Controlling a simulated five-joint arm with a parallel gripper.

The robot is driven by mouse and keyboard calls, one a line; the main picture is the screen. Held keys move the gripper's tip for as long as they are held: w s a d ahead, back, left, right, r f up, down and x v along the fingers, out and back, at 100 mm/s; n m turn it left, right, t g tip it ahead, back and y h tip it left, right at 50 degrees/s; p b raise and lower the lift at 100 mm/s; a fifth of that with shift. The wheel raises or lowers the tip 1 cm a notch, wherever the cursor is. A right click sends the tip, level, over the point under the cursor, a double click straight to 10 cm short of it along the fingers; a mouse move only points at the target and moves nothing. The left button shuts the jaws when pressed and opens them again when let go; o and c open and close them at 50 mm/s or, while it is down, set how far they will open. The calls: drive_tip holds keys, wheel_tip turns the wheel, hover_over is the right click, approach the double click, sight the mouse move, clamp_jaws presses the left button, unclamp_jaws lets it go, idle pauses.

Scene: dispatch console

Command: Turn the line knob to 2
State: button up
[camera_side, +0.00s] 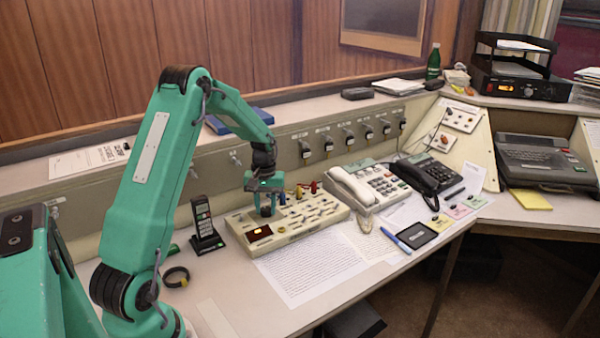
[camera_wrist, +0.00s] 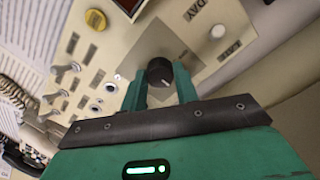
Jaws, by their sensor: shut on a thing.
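The line knob (camera_wrist: 160,73) is a round dark knob with a light pointer mark, on a grey square plate of the cream switch panel (camera_side: 292,237). My gripper (camera_wrist: 160,84) is over the panel's left part, and its two green fingers are closed on opposite sides of the knob. In the side view my gripper (camera_side: 267,211) points down onto the panel and hides most of the knob. The pointer mark lies toward the lower right of the knob in the wrist view. I cannot read any numbers around it.
Toggle switches (camera_wrist: 97,78) and a yellow button (camera_wrist: 96,20) are close by on the panel. A cordless phone (camera_side: 204,225) stands left of it, and a white telephone (camera_side: 352,187) is to its right. Printed sheets (camera_side: 310,265) lie in front.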

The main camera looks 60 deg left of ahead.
sight(267, 208)
drive_tip(key=m, duration=0.4)
drive_tip(key=shift+w+d+m, duration=0.1)
drive_tip(key=shift+w+m, duration=0.15)
drive_tip(key=shift+m, duration=0.15)
drive_tip(key=o, duration=0.8)
drive_tip(key=shift+o, duration=0.9)
drive_tip(key=shift+s, duration=0.1)
drive_tip(key=shift+r, duration=0.1)
drive_tip(key=shift+r, duration=3.85)
